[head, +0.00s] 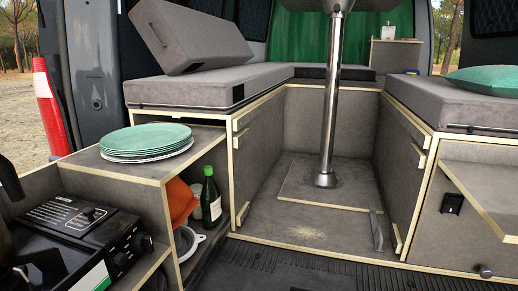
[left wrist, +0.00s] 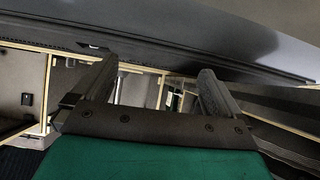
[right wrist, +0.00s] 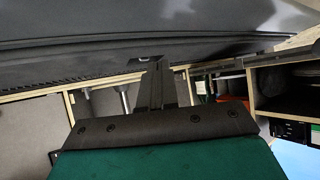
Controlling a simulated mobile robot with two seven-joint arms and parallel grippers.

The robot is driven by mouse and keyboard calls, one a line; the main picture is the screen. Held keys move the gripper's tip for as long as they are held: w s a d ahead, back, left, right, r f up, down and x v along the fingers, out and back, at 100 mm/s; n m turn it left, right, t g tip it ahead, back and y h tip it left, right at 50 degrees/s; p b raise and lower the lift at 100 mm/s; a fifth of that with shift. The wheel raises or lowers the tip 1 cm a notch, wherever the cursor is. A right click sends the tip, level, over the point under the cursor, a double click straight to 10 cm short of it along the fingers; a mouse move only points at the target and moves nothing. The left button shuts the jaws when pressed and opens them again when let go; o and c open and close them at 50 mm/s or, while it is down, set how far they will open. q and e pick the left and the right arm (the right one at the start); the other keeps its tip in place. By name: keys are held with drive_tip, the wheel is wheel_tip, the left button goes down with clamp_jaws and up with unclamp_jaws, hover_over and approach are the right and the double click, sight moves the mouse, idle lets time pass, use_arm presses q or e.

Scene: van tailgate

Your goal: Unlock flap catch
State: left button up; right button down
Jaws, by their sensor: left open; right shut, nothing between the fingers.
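In the head view, a small black catch (head: 452,203) sits on the grey front of the right-hand bench cabinet. A grey wood-edged flap (head: 492,190) slants out beside it, partly cut off by the picture's right edge. My left gripper (left wrist: 155,85) is open in the left wrist view, with nothing between its fingers; a small black fitting (left wrist: 27,99) shows on a panel far to its left. My right gripper (right wrist: 158,85) is shut and empty in the right wrist view. Neither gripper can be made out clearly in the head view, and both are apart from the catch.
A steel table post (head: 330,100) stands in the central footwell. A stove (head: 75,235) and a stack of green plates (head: 147,139) are on the left, with a green bottle (head: 210,197) on the shelf below. A small round knob (head: 485,271) is low on the right.

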use_arm(q)
drive_tip(key=s+a+r+y+p, duration=0.1)
drive_tip(key=a+r+p, duration=0.2)
drive_tip(key=r+p, duration=0.7)
drive_tip(key=p, duration=0.2)
drive_tip(key=shift+s+r+p, duration=0.2)
drive_tip(key=shift+r+p, duration=0.1)
drive_tip(key=shift+p, duration=0.05)
use_arm(e)
wheel_tip(320, 180, up, 11)
drive_tip(key=s+d+h, duration=0.1)
drive_tip(key=d, duration=0.1)
drive_tip(key=shift+s+d+f, duration=0.15)
drive_tip(key=shift+d+f, duration=0.05)
drive_tip(key=shift+d, duration=0.2)
use_arm(q)
drive_tip(key=shift+f, duration=0.1)
drive_tip(key=shift+c, duration=0.5)
